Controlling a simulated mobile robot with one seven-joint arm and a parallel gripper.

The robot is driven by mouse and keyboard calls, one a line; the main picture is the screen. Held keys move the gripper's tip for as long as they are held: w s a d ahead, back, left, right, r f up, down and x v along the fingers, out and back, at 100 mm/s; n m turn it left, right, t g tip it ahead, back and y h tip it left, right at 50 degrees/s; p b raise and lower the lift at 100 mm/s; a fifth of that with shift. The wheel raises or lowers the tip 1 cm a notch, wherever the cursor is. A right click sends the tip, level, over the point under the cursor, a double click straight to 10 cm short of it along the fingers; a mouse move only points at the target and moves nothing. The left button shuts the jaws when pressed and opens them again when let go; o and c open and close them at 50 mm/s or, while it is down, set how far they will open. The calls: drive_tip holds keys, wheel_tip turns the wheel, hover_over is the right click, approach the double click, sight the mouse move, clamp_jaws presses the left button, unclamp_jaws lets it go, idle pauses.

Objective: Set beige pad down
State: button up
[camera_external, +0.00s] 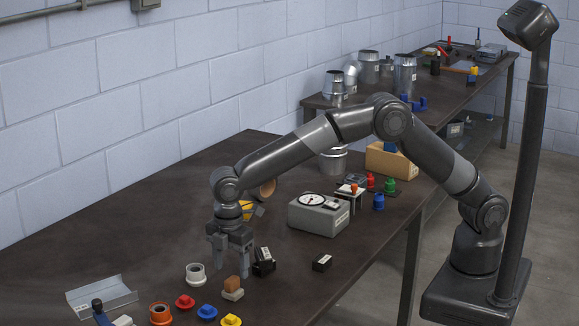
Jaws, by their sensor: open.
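A small pale beige pad (233,295) lies on the dark workbench (130,235), with a small brown block (231,283) on top of it. I cannot tell for certain that this pale piece is the beige pad of the task. My gripper (229,269) points down just above and behind the block, with its fingers apart. Nothing shows held between the fingers. Whether a fingertip touches the block or the bench is too small to tell.
A white ring (195,274) stands left of my gripper, and a black block (263,264) is close on its right. Red (185,302), blue (207,312) and yellow (231,320) knobs lie in front. A grey dial gauge box (319,217) stands further right. The bench's left part is clear.

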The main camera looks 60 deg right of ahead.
sight(232, 278)
drive_tip(key=shift+r, duration=2.8)
drive_tip(key=shift+d, duration=0.1)
drive_tip(key=s+d+r+m+t, duration=0.1)
drive_tip(key=d+r+m, duration=0.3)
drive_tip(key=d, duration=0.5)
drive_tip(key=s+d+r+m+t+y, duration=0.1)
drive_tip(key=d+r, duration=0.5)
drive_tip(key=d, duration=0.4)
drive_tip(key=s+d+r+m, duration=0.1)
drive_tip(key=d+r+m, duration=0.2)
drive_tip(key=d+r, duration=0.45)
drive_tip(key=s+d+m+t, duration=0.1)
drive_tip(key=s+d+m, duration=0.2)
drive_tip(key=s+d, duration=0.35)
drive_tip(key=s+d+m+t, duration=0.15)
drive_tip(key=s+d, duration=0.25)
drive_tip(key=d, duration=0.6)
drive_tip(key=s+d+f+m, duration=0.2)
drive_tip(key=s+d, duration=0.1)
drive_tip(key=s, duration=0.2)
drive_tip(key=s+d+f+m+t+h, duration=0.1)
drive_tip(key=s+d+f+m, duration=0.2)
drive_tip(key=s, duration=0.3)
drive_tip(key=shift+d, duration=0.45)
drive_tip(key=shift+m, duration=0.25)
